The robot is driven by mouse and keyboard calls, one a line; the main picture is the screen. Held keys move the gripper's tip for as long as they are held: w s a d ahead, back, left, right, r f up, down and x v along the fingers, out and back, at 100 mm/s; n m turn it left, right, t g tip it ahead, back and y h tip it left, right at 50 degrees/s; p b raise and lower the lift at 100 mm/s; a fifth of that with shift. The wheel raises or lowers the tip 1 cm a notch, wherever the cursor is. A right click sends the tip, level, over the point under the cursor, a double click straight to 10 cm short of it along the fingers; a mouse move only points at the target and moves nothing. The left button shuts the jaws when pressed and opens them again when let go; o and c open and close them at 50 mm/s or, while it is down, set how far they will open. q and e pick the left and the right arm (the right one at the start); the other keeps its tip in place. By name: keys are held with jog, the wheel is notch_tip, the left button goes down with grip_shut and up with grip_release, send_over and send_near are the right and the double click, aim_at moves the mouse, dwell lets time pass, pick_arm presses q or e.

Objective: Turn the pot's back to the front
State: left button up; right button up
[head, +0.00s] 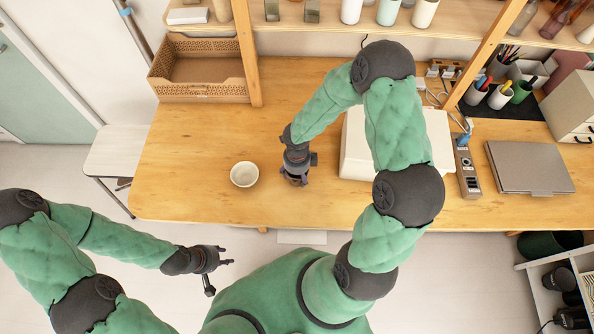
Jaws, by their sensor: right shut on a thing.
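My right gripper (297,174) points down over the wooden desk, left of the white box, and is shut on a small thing. That thing is almost wholly hidden under the gripper; only a bit of brownish edge shows, so I cannot tell its shape or which way it faces. It may be the pot. A small round white bowl-like vessel (244,174) stands on the desk to the left, apart from the gripper. My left gripper (221,276) is open and empty over the floor, in front of the desk.
A white box (354,148) stands under my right arm. A brown slotted tray (199,88) is at the back left. A power strip (467,173) and a closed laptop (529,167) lie right. Shelf posts rise at the back.

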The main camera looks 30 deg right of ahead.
jog(key=shift+r+n+p, duration=0.15)
jog(key=shift+n+p, duration=0.55)
jog(key=shift+p, duration=0.7)
jog(key=shift+f+b, duration=0.55)
jog(key=shift+f, duration=0.4)
jog(key=shift+f, duration=0.1)
jog(key=o, duration=1.7)
jog(key=shift+o, duration=0.2)
